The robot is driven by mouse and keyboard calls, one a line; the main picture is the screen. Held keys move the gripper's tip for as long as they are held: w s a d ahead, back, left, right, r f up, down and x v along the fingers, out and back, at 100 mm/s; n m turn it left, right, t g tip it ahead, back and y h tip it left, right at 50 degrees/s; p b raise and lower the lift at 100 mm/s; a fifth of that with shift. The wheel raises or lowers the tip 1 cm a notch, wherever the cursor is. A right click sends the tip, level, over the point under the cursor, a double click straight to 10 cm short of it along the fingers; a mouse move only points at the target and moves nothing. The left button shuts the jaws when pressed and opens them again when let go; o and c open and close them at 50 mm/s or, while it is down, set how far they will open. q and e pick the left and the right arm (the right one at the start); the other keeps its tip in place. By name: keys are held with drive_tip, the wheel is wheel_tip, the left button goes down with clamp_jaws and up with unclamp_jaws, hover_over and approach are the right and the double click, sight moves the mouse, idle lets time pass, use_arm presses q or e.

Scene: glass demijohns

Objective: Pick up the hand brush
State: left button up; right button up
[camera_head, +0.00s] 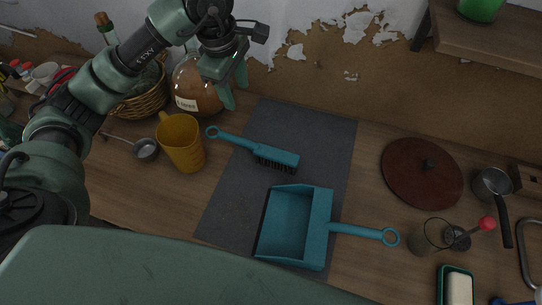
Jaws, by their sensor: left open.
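The teal hand brush (277,155) lies on the dark grey mat (330,160), bristles facing down and toward me. Its handle points left and ends in a ring that reaches past the mat's left edge. My left gripper (235,87) is open and empty, above and behind the brush's handle end, in front of the glass demijohn. It is apart from the brush. My right gripper is not in view.
A teal dustpan (295,225) lies on the mat nearer me. A yellow jug (181,142) stands left of the brush handle. A demijohn (190,90) stands behind it. A brown round lid (422,172), saucepan (492,185) and glass (420,240) are at right.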

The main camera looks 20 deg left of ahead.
use_arm(q)
wheel_tip(320, 180, down, 4)
drive_tip(key=b, duration=1.5)
hover_over(248, 142)
drive_tip(key=s, duration=0.2)
wheel_tip(248, 142, down, 12)
drive_tip(key=f, duration=0.2)
drive_tip(key=w+f+p, duration=0.1)
drive_tip(key=f, duration=0.1)
drive_tip(key=w+f+p, duration=0.1)
drive_tip(key=f, duration=0.2)
drive_tip(key=shift+w+f, duration=0.1)
drive_tip(key=shift+w, duration=0.05)
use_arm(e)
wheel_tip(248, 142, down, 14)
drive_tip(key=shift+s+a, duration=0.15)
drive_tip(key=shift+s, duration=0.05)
use_arm(q)
clamp_jaws()
